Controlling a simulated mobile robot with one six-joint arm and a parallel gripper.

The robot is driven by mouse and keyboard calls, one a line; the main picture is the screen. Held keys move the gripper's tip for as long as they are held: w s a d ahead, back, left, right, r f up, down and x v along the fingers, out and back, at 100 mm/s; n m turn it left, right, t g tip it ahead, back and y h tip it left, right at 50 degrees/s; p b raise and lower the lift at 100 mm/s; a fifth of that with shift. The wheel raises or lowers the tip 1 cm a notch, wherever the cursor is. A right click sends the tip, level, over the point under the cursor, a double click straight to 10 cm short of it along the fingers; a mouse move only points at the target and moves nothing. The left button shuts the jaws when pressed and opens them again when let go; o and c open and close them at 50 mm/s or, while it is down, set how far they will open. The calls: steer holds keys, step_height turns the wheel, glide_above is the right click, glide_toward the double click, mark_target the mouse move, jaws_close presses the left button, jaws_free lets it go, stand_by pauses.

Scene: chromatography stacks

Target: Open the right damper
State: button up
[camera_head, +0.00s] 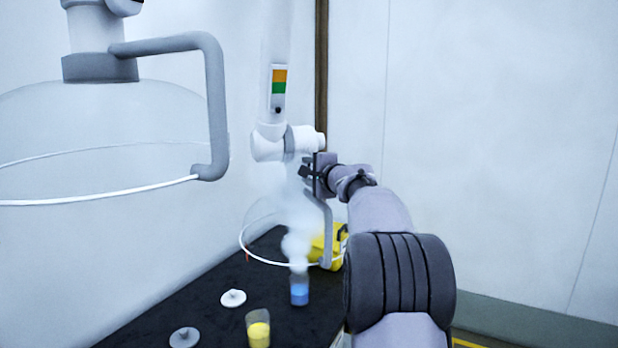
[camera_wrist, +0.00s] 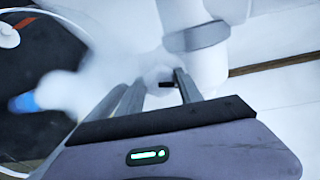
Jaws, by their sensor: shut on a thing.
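The right extraction arm is a white pipe (camera_head: 275,45) with an orange and green label (camera_head: 279,80) and a black dot below the green part. Its white joint (camera_head: 268,145) sits above a clear hood with a white rim (camera_head: 243,243) and a grey bent handle (camera_head: 327,235). My gripper (camera_head: 307,173) is just below the joint, by the hood's neck, shut on a small part that I take for the right damper's lever. In the wrist view, a small dark piece (camera_wrist: 167,84) shows between my fingers. Vapour and the fingers hide most of this part.
A steaming beaker of blue liquid (camera_head: 300,294) stands under the right hood on the black bench (camera_head: 215,318). A beaker of yellow (camera_head: 258,330), two small discs and a yellow object (camera_head: 318,250) are also there. The large left hood (camera_head: 90,125) hangs at the left.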

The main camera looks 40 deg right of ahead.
steer(key=shift+n, duration=1)
steer(key=o, duration=1.4)
steer(key=shift+c, duration=0.2)
steer(key=v, duration=1.7)
steer(key=shift+s+a, duration=0.2)
steer(key=shift+a, duration=0.05)
